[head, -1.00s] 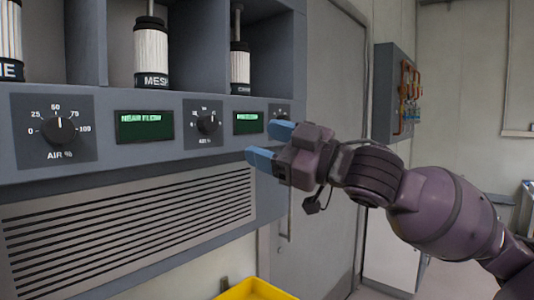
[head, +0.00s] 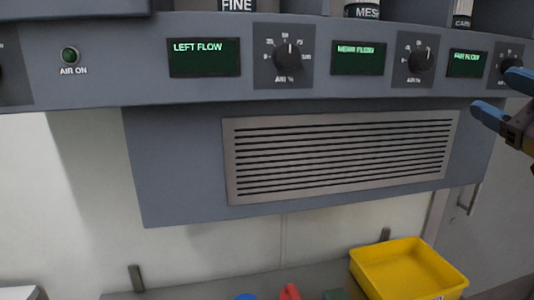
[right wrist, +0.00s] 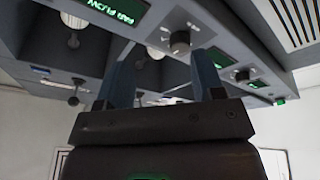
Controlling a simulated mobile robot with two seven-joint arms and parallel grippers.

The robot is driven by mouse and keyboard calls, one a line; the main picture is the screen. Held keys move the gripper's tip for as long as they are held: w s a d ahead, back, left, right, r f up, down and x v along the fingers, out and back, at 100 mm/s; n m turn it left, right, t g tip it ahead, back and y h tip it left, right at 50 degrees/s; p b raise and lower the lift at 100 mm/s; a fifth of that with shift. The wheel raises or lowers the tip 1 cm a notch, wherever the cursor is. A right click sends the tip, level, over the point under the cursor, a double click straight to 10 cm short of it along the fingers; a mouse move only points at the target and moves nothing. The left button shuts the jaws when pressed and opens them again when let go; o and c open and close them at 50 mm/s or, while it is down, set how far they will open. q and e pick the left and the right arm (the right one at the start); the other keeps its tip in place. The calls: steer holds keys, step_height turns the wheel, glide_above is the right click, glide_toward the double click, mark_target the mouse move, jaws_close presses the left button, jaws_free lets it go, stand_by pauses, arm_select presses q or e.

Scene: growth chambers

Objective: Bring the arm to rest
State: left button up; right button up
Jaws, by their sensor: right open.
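My right gripper (head: 496,97) is at the right edge of the head view, in front of the rightmost dial (head: 511,66). Its blue fingers are apart with nothing between them; I cannot tell whether a finger touches the dial. Most of my right arm is outside the picture. In the right wrist view the two blue fingers of the right gripper (right wrist: 160,85) stand apart beneath the panel, with a dial (right wrist: 180,41) beyond them. My left gripper is not in view.
The control panel (head: 120,60) spans the view with dials, green displays and an AIR ON lamp (head: 70,55). A vent grille (head: 340,155) is below. A yellow bin (head: 408,270) stands lower right, beside red and blue items at the bottom edge.

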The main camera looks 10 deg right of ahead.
steer(key=w+d+f+m+g+h, duration=0.1)
steer(key=d+f+m+h, duration=0.15)
steer(key=f, duration=0.65)
steer(key=w+d+f+m+g+h, duration=0.1)
steer(key=d+f, duration=0.3)
steer(key=f, duration=0.4)
steer(key=w+d+f+m+h, duration=0.1)
steer(key=w+d+f+h, duration=0.15)
steer(key=f, duration=0.65)
steer(key=s+a+f+m+g, duration=0.1)
steer(key=s+f+g, duration=0.15)
steer(key=f, duration=0.75)
steer(key=s+a+f+m+g, duration=0.1)
steer(key=s+a+f, duration=0.15)
steer(key=f, duration=0.65)
steer(key=s+a+f+m+g, duration=0.2)
steer(key=s+a+f, duration=0.4)
steer(key=a+f, duration=0.2)
steer(key=s+a+f+m+g+y, duration=0.1)
steer(key=s+a+f+m+g, duration=0.1)
steer(key=s+a+f, duration=0.5)
step_height(320, 180, down, 5)
steer(key=shift+a+r, duration=0.2)
steer(key=shift+a, duration=0.95)
steer(key=shift+s+m, duration=0.1)
steer(key=shift+m, duration=0.15)
